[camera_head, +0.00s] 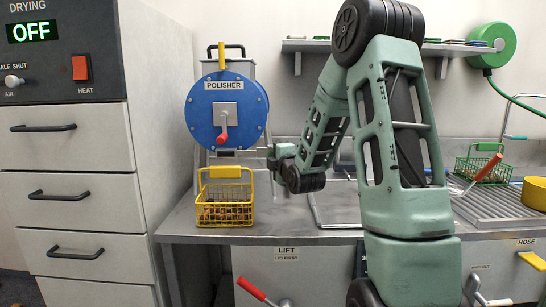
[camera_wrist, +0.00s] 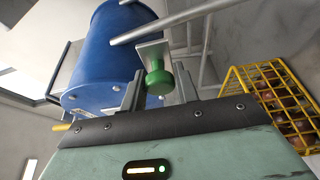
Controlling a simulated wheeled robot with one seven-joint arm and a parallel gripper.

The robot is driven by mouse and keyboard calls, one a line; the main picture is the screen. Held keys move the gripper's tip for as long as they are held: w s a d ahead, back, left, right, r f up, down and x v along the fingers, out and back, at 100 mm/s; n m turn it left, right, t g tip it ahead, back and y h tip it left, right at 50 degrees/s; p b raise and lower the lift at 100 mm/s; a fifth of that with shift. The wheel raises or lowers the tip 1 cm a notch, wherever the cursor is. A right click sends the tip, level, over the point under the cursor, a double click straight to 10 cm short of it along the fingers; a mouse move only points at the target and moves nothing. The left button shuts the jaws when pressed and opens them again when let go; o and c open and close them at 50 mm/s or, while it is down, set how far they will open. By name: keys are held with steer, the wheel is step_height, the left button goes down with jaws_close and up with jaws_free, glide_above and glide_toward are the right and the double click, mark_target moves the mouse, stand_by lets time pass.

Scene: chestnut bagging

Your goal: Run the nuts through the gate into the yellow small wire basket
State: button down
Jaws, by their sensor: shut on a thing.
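The yellow small wire basket (camera_head: 224,205) stands on the counter under the blue polisher drum (camera_head: 226,108). Brown nuts (camera_head: 222,214) lie in it; they also show in the wrist view (camera_wrist: 290,125), where the basket (camera_wrist: 240,84) is at the right. My gripper (camera_head: 272,156) is right of the drum's lower edge. In the wrist view its jaws (camera_wrist: 158,88) are shut on a green knob (camera_wrist: 158,78) fixed to a small metal plate (camera_wrist: 152,52) beside the drum (camera_wrist: 105,60). The gate opening itself is hidden, and I cannot tell whether nuts are flowing.
A red-handled crank (camera_head: 222,136) is on the drum's front. A green wire basket (camera_head: 478,166) and a yellow container (camera_head: 536,192) stand at the right. A drawer cabinet (camera_head: 75,150) stands at the left. The counter's front strip (camera_head: 290,232) is clear.

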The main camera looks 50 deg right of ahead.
steer(key=w+a+b, duration=0.1)
steer(key=w+a, duration=0.1)
steer(key=w+a+b, duration=0.1)
steer(key=w+b, duration=0.1)
steer(key=shift+w+a+b, duration=0.2)
steer(key=shift+a+b, duration=0.1)
steer(key=shift+a, duration=0.1)
steer(key=c, duration=1.1)
jaws_free()
steer(key=shift+w+a, duration=0.1)
